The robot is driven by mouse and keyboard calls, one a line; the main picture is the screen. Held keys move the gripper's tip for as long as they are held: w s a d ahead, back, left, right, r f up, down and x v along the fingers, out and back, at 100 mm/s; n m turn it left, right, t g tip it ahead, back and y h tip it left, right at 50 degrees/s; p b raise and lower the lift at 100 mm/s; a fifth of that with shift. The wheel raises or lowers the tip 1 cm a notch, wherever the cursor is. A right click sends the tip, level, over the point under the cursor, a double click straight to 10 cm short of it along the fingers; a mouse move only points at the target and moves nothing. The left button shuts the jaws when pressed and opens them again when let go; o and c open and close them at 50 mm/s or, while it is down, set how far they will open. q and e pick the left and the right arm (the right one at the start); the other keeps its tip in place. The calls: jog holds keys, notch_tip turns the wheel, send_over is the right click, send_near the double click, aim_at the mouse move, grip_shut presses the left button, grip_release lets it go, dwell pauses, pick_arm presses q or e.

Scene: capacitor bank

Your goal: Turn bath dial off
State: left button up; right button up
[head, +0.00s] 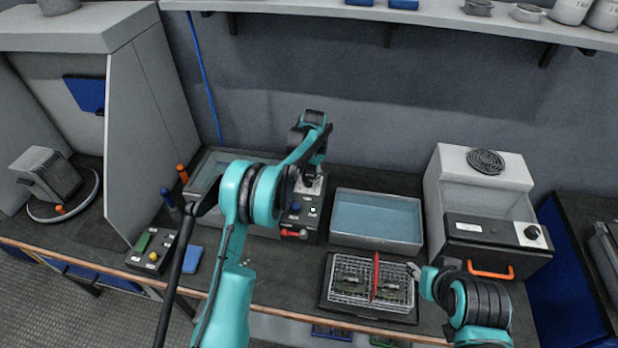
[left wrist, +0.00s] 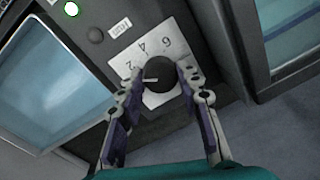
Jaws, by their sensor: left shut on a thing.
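The bath dial (left wrist: 158,74) is a round black knob with a white pointer line, on a light scale plate with the figures 2, 4 and 6 upside down in the left wrist view. The pointer lies toward the left there, near the 2. My left gripper (left wrist: 161,79) has its fingers on both sides of the knob and is shut on it. In the head view my left gripper (head: 311,180) reaches down to the control box (head: 310,222) between two baths, and hides the dial. My right gripper (head: 414,270) is beside the wire basket; its fingers are too small to judge.
A water bath (head: 376,222) stands right of the control box, another (head: 207,170) left of it. A wire basket (head: 350,280) with a red handle sits in front. A grey machine (head: 485,200) stands at right.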

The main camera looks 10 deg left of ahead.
aim_at(311, 179)
pick_arm(q)
jog(key=n, duration=0.6)
jog(key=shift+n, duration=0.3)
dwell(0.4)
jog(key=o, duration=1.2)
jog(key=shift+c, duration=0.2)
notch_tip(311, 179, up, 12)
jog(key=shift+w+d, duration=0.15)
jog(key=shift+d, duration=0.25)
jog(key=shift+r, duration=0.1)
